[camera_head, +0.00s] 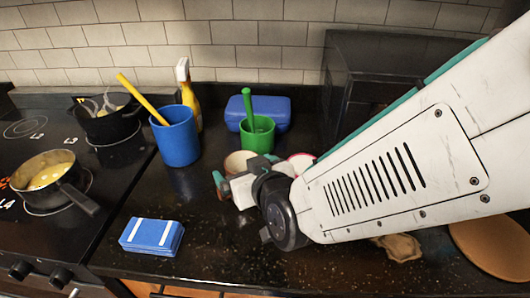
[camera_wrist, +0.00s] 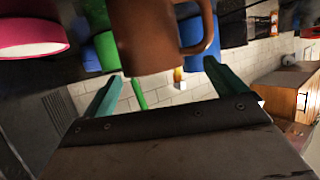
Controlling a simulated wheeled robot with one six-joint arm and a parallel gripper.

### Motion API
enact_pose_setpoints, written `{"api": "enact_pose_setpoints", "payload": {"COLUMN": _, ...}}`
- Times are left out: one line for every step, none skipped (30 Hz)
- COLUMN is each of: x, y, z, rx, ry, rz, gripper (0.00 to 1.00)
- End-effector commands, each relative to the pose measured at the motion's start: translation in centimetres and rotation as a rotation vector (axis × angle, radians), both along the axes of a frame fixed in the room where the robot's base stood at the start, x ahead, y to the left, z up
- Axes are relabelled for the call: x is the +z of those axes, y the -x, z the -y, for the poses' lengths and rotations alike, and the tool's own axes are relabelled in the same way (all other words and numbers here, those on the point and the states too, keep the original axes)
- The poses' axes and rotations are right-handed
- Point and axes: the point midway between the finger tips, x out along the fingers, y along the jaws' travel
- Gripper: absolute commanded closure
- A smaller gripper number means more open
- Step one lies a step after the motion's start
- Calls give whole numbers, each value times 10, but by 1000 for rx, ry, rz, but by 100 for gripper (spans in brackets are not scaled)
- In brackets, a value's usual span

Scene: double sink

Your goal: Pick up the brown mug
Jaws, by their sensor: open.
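The brown mug (camera_wrist: 155,35) is large at the top middle of the wrist view, with its handle on the right side. That view is turned over, so the mug appears to hang from the top. My gripper (camera_wrist: 162,71) is open, with its two teal fingers apart and the mug just beyond and between their tips. I cannot tell whether a finger touches it. In the head view only the mug's rim (camera_head: 236,160) shows behind my gripper (camera_head: 243,172); the rest is hidden.
A pink-and-white vessel (camera_head: 301,160), green cup (camera_head: 258,137), blue cup (camera_head: 176,140) and blue box (camera_head: 268,109) stand close by. A yellow spray bottle (camera_head: 189,97) is behind. A blue sponge-like block (camera_head: 152,236) lies in front; the counter beside it is clear. Pots sit on the stove at left.

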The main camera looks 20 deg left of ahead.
Motion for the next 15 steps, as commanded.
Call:
{"api": "enact_pose_setpoints", "payload": {"x": -3, "y": -5, "z": -3, "rx": -3, "ry": 2, "rz": -1, "gripper": 4}}
{"api": "enact_pose_setpoints", "payload": {"x": -4, "y": -7, "z": -4, "rx": -4, "ry": 0, "rz": -1, "gripper": 4}}
{"api": "enact_pose_setpoints", "payload": {"x": -5, "y": -11, "z": -7, "rx": -4, "ry": 1, "rz": -1, "gripper": 4}}
{"api": "enact_pose_setpoints", "payload": {"x": -7, "y": -13, "z": -8, "rx": -5, "ry": 2, "rz": -1, "gripper": 4}}
{"api": "enact_pose_setpoints", "payload": {"x": -9, "y": -17, "z": -11, "rx": -5, "ry": 2, "rz": -1, "gripper": 4}}
{"api": "enact_pose_setpoints", "payload": {"x": -11, "y": -22, "z": -14, "rx": -5, "ry": 2, "rz": -1, "gripper": 4}}
{"api": "enact_pose_setpoints", "payload": {"x": -13, "y": -25, "z": -17, "rx": -5, "ry": 2, "rz": -2, "gripper": 4}}
{"api": "enact_pose_setpoints", "payload": {"x": -15, "y": -28, "z": -20, "rx": -5, "ry": 2, "rz": -1, "gripper": 4}}
{"api": "enact_pose_setpoints", "payload": {"x": -17, "y": -32, "z": -24, "rx": -4, "ry": 1, "rz": -2, "gripper": 4}}
{"api": "enact_pose_setpoints", "payload": {"x": -19, "y": -34, "z": -27, "rx": -4, "ry": 1, "rz": -2, "gripper": 4}}
{"api": "enact_pose_setpoints", "payload": {"x": -20, "y": -36, "z": -30, "rx": -4, "ry": 1, "rz": -2, "gripper": 4}}
{"api": "enact_pose_setpoints", "payload": {"x": -21, "y": -38, "z": -33, "rx": -4, "ry": 0, "rz": -1, "gripper": 4}}
{"api": "enact_pose_setpoints", "payload": {"x": -22, "y": -40, "z": -35, "rx": -3, "ry": 1, "rz": -2, "gripper": 4}}
{"api": "enact_pose_setpoints", "payload": {"x": -23, "y": -40, "z": -36, "rx": -3, "ry": 1, "rz": -2, "gripper": 4}}
{"api": "enact_pose_setpoints", "payload": {"x": -23, "y": -41, "z": -37, "rx": -3, "ry": 0, "rz": -1, "gripper": 4}}
